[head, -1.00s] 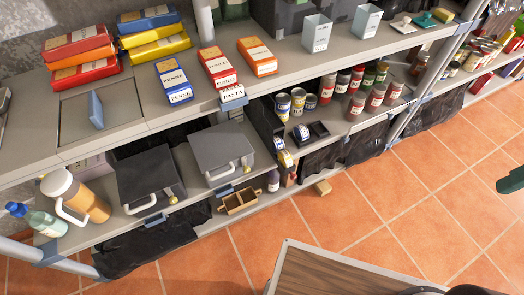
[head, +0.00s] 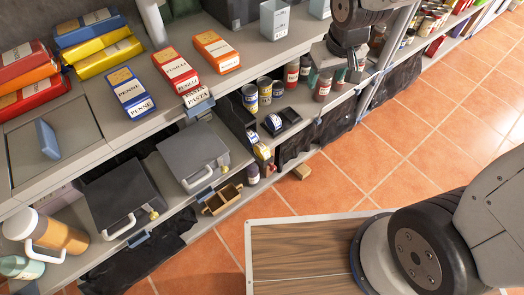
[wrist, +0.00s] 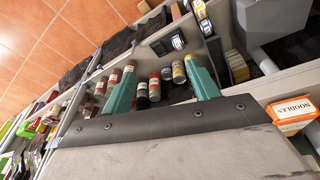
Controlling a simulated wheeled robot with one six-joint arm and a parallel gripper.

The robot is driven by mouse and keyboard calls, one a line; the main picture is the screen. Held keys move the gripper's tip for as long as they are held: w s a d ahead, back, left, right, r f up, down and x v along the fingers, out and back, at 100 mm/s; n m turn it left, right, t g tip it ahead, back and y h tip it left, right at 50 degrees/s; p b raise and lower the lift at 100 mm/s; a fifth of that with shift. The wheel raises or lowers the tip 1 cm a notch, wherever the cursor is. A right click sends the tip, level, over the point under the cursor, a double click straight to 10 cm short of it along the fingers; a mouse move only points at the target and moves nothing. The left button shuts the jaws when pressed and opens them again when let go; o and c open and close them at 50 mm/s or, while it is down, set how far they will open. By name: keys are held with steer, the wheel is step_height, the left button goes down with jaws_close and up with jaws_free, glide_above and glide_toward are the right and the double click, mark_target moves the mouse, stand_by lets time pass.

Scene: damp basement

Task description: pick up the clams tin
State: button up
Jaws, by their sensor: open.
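I cannot read a clams label in any view. In the head view, my arm's end partly hides the jars, and the fingers show only in part.
Pasta boxes (head: 126,92) lie on the upper shelf, whose edge overhangs the tins. Dark grey boxes (head: 122,196) sit left. The tiled floor (head: 420,140) in front has free room.

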steer(key=w+a+f+n+y, duration=0.15)
steer(key=a+f, duration=0.25)
steer(key=f, duration=0.4)
steer(key=w+a+f+n+h, duration=0.1)
steer(key=w+a+f, duration=0.25)
steer(key=f, duration=0.45)
steer(key=n+y, duration=0.1)
steer(key=y, duration=0.1)
glide_toward(262, 146)
steer(key=f, duration=0.2)
steer(key=shift+s+a+f+t, duration=0.1)
steer(key=shift+a+f+t, duration=0.25)
steer(key=shift+a+t, duration=0.05)
steer(key=x, duration=0.7)
steer(key=shift+w+f, duration=0.25)
steer(key=shift+f, duration=0.15)
steer(key=shift+c, duration=0.3)
steer(key=c, duration=1.1)
steer(key=shift+r, duration=0.1)
